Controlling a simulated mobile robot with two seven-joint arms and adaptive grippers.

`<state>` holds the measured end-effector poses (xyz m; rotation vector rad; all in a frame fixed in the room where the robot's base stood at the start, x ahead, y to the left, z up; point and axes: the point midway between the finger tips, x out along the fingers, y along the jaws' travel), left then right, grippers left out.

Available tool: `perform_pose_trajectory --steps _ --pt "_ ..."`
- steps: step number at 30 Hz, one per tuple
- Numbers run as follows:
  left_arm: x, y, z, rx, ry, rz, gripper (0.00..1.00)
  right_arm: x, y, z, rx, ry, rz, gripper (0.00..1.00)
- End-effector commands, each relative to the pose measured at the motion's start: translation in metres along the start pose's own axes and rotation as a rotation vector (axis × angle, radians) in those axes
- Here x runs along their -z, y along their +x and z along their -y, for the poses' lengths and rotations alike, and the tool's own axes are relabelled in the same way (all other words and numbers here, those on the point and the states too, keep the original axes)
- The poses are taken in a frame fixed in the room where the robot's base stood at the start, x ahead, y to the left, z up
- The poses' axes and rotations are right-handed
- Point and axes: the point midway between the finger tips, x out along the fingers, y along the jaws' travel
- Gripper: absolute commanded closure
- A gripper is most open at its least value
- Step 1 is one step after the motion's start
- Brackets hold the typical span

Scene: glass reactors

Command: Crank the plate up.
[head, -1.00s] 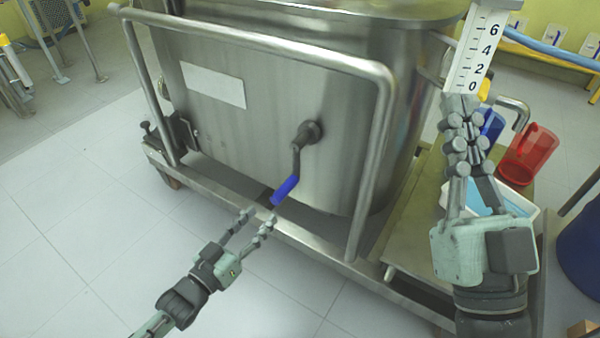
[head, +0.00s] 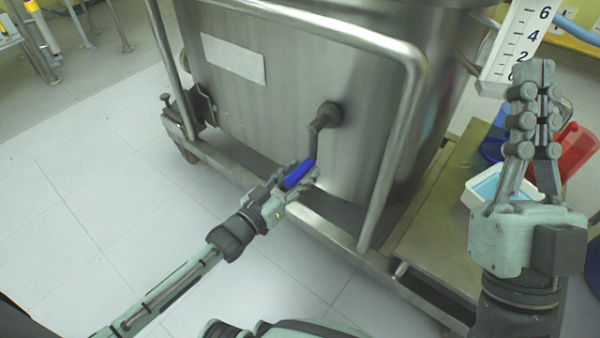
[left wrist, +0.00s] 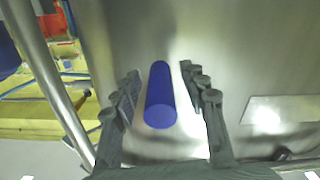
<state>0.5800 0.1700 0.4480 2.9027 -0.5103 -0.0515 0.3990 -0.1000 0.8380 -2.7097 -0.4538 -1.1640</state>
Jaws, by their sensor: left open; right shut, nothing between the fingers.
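The crank (head: 318,132) is a dark bent arm coming out of the front of the steel vessel (head: 290,100). It hangs downward and ends in a blue handle (head: 298,174). My left gripper (head: 295,180) is open at the handle. In the left wrist view the blue handle (left wrist: 160,95) lies between the two spread fingers, with a gap on each side. My right gripper (head: 533,130) is shut and empty, raised at the right below a white numbered scale (head: 515,45). The plate cannot be made out for certain.
A steel guard rail (head: 395,160) frames the vessel's front, and the cart frame (head: 330,232) runs below. A steel platform (head: 440,235) at the right bears a white tray (head: 480,190), a red jug (head: 575,150) and a blue jug.

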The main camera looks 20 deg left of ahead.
Motion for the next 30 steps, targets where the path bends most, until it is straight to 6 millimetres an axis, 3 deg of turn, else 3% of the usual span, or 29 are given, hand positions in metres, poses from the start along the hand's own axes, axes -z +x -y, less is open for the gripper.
perform_pose_trajectory --steps 5,16,30 --pt "0.0001 0.0001 -0.0002 0.000 0.000 0.000 0.57 0.0001 0.0001 -0.0001 0.000 0.000 0.000 1.00" --pt "0.0003 -0.0001 -0.0002 0.000 0.000 -0.001 1.00 -0.0001 0.0001 -0.0002 0.000 -0.001 0.000 1.00" --pt "0.0013 -0.0002 0.0022 0.000 0.023 -0.001 1.00 -0.0021 0.0014 -0.0001 0.000 0.000 0.014 1.00"
